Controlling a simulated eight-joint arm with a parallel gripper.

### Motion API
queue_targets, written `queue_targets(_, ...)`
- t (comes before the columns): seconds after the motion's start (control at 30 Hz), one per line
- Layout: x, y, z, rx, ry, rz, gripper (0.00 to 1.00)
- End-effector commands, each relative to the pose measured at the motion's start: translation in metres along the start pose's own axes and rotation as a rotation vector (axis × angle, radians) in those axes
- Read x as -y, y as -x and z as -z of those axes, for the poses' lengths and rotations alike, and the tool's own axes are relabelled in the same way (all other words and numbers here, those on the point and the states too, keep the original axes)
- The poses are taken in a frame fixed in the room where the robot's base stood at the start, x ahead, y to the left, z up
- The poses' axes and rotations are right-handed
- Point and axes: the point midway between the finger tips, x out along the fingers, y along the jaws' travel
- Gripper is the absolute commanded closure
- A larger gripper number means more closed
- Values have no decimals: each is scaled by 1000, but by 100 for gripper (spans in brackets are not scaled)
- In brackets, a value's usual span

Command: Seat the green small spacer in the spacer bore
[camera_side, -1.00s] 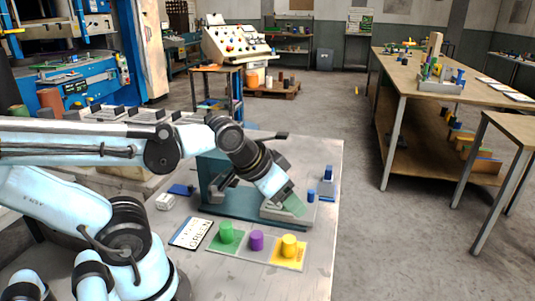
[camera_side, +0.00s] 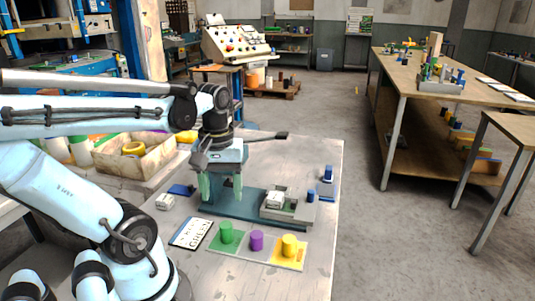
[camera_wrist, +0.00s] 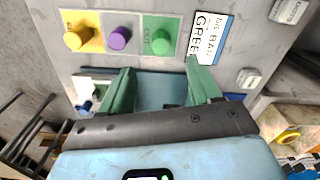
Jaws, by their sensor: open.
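The green small spacer (camera_side: 226,231) is a short cylinder standing upright on a green square pad. It also shows in the wrist view (camera_wrist: 160,43), beyond the fingertips. My gripper (camera_side: 220,188) points down with its green fingers apart and nothing between them. It hangs over the left part of a teal fixture base (camera_side: 232,207), behind the spacer in the side view. In the wrist view the fingers (camera_wrist: 160,80) spread left and right over the teal base. A grey block (camera_side: 290,208) with a recess sits on the base's right part. I cannot make out the spacer bore.
A purple cylinder (camera_side: 256,240) and a yellow cylinder (camera_side: 289,245) stand right of the green one. A printed card (camera_side: 190,233) lies left of it. Blue pieces (camera_side: 327,174) stand at the table's right. A bin (camera_side: 135,156) is at the back left. The front right tabletop is clear.

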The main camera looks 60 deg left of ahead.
Motion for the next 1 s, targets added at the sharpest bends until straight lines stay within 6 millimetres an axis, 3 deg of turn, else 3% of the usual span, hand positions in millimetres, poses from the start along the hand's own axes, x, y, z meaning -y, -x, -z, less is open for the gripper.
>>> queue_targets(0.4, -1, -46, 1, -3, -6, -2, 37)
queue_targets(0.77, -1, -60, 1, -3, -6, -2, 37)
queue_targets(1.0, -1, -80, 4, -3, -6, -2, 37)
